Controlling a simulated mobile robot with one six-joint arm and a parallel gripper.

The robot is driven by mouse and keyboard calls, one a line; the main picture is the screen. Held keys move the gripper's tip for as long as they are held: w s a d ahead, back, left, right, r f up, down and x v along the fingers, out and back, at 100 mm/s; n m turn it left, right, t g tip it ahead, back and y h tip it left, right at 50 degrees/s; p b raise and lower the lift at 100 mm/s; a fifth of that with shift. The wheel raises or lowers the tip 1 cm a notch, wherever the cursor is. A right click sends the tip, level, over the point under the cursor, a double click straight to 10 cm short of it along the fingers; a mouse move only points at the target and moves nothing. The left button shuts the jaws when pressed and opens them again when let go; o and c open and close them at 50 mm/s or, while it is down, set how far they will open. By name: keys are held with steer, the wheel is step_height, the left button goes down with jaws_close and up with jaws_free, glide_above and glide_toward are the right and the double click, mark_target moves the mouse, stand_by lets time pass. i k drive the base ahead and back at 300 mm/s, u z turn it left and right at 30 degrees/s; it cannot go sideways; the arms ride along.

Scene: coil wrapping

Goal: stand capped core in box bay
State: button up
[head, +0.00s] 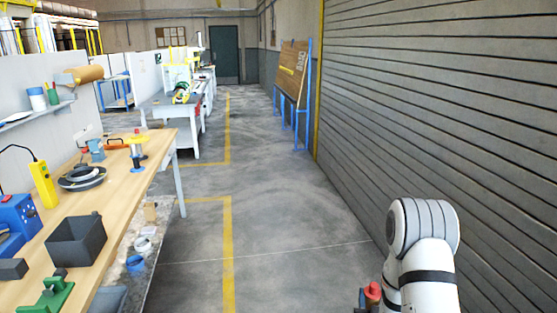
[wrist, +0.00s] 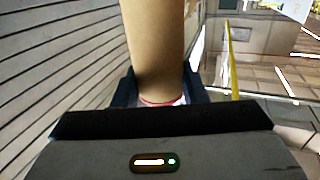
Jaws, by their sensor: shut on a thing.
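A tan cardboard core (wrist: 155,45) stands out from between the two dark fingers of my gripper (wrist: 160,92) in the wrist view. The gripper is shut on it. A thin red rim shows at the core's near end, between the fingers; its far end is out of the frame. In the head view a small red cap-like piece (head: 373,290) shows beside my white arm at the bottom right. The rest of the core is out of sight there. No box with bays can be made out for certain.
A slatted shutter (head: 440,110) stands close on the right. The middle floor is clear.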

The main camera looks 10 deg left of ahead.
mark_target(128, 135)
steer(key=u, duration=0.15)
steer(key=i, duration=2.35)
steer(key=u, duration=0.25)
steer(key=i, duration=3.35)
steer(key=u, duration=0.4)
steer(key=i, duration=2.25)
steer(key=u, duration=0.6)
steer(key=i, duration=1.2)
steer(key=u, duration=0.45)
